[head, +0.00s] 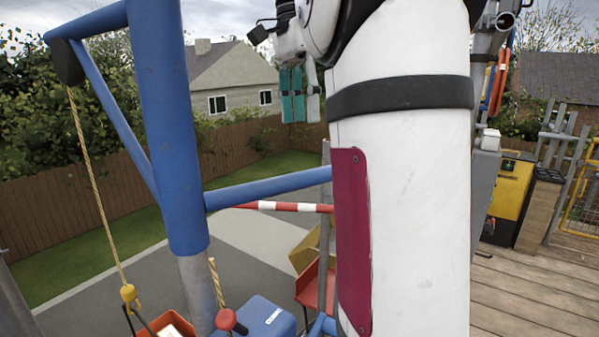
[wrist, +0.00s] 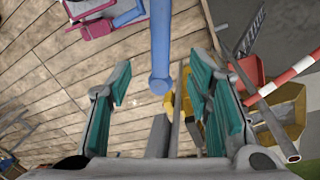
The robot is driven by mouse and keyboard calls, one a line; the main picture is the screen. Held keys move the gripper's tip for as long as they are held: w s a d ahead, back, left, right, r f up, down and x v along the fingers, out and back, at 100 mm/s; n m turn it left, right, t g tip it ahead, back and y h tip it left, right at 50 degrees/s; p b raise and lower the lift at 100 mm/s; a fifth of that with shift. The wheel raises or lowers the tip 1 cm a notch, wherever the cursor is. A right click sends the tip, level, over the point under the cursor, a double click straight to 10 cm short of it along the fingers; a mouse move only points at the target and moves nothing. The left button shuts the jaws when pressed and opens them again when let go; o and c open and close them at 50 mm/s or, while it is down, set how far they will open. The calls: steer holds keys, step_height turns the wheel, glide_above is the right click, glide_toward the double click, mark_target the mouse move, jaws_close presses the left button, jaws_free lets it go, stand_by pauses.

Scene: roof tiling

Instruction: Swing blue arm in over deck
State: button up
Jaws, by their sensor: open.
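The blue arm (head: 85,22) reaches left from the top of a thick blue post (head: 160,130), with a slanted brace below it. A rope (head: 92,180) hangs from its tip to a yellow hook fitting (head: 129,296) above an orange-red bucket (head: 172,325), out over the paved ground. A lower blue bar (head: 270,188) runs right from the post, its far end hidden behind my arm. My gripper (head: 302,108) is open, teal pads pointing down. In the wrist view, a round-ended blue bar (wrist: 160,45) shows between the open fingers (wrist: 160,78); I cannot tell its depth.
The wooden deck (head: 540,300) lies at right and shows in the wrist view (wrist: 55,75). A red-and-white barrier bar (head: 290,207) crosses behind the blue bar. A blue box (head: 262,318) stands by the post. A yellow-and-black unit (head: 510,195) stands on the deck.

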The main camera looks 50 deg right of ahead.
steer(key=f, duration=0.3)
steer(key=s+f, duration=0.1)
steer(key=f, duration=0.3)
steer(key=f+p, duration=0.1)
steer(key=f, duration=0.3)
steer(key=shift+s+a+f, duration=0.1)
steer(key=shift+s+a, duration=0.2)
jaws_close()
